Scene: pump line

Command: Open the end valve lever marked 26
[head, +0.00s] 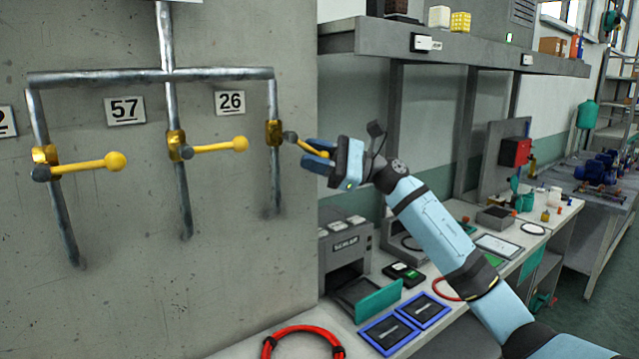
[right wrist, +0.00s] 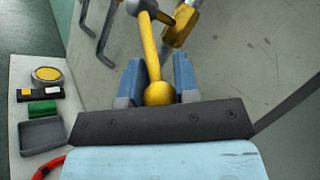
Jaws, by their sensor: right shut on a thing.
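The plate marked 26 (head: 230,103) is on the concrete wall, just left of the right-hand end valve (head: 274,133), a brass body on a vertical pipe. Its yellow lever (head: 308,147) points right and slightly down, across the pipe. My right gripper (head: 318,155) is shut on this lever, hiding its outer end in the head view. In the right wrist view the lever (right wrist: 150,50) runs between the two blue fingers (right wrist: 159,80), and its ball end lies by the palm. My left gripper is not in view.
The middle valve's lever (head: 215,147) and the left valve's lever (head: 95,164) also point right across their pipes. A plate marked 57 (head: 125,110) hangs between those valves. A workbench and overhead shelf (head: 470,50) are to the right; a red hose (head: 303,329) lies below.

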